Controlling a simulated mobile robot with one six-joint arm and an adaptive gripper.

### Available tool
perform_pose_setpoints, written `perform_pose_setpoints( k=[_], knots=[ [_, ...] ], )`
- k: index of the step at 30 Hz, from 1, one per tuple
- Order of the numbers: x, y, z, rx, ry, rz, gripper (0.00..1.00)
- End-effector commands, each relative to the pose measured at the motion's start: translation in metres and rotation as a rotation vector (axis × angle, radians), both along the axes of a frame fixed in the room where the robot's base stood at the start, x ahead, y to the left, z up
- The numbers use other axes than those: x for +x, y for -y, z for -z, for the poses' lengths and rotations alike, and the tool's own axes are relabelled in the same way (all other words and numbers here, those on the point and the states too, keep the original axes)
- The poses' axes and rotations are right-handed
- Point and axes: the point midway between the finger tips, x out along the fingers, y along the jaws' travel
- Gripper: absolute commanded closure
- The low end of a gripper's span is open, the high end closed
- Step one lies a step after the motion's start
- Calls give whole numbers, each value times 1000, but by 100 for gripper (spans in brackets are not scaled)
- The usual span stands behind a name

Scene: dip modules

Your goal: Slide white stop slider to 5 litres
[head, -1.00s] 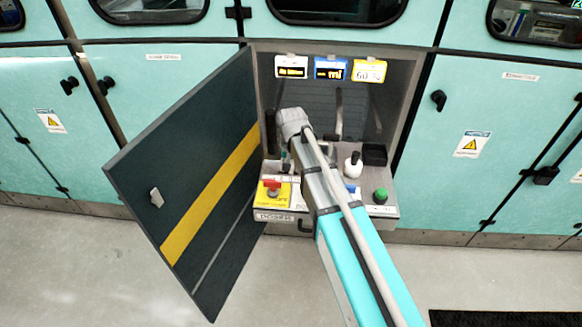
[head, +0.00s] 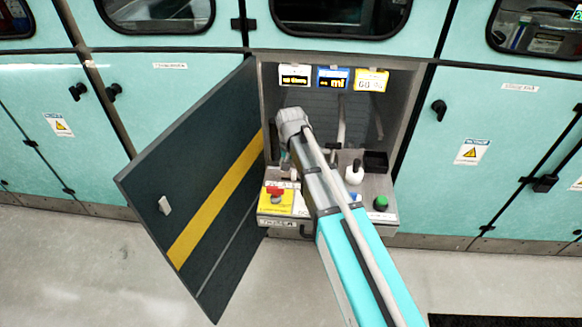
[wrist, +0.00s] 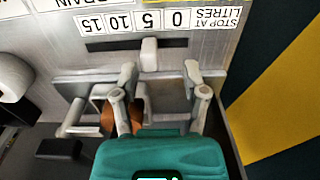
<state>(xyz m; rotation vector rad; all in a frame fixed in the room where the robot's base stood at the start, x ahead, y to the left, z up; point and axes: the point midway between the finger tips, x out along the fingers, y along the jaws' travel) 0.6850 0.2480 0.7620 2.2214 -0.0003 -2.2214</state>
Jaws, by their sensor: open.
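In the wrist view the white stop slider (wrist: 149,54) sits in a dark horizontal slot (wrist: 105,45). It lines up with the 5 on the upside-down scale (wrist: 135,21), which is marked 0, 5, 10 and 15 beside "STOP AT LITRES". My gripper (wrist: 160,71) is open, with one fingertip to each side of the slider in the picture and a little below it. I cannot tell whether either finger touches it. In the head view my arm reaches into the open cabinet and hides the slider.
The dark cabinet door (head: 205,185) stands open on the left. On the cabinet's shelf are a red handle (head: 275,191), a green button (head: 381,202), a white bottle-like thing (head: 354,172) and a black box (head: 376,161). Three small displays (head: 332,78) hang above.

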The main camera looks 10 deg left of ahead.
Motion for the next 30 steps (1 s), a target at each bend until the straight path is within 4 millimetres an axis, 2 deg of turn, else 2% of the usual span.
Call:
perform_pose_setpoints(
  k=[1, 30],
  knots=[
    [0, 0, -9, 0, 0, 0, 43],
    [0, 0, -87, 0, 0, 0, 43]
  ],
)
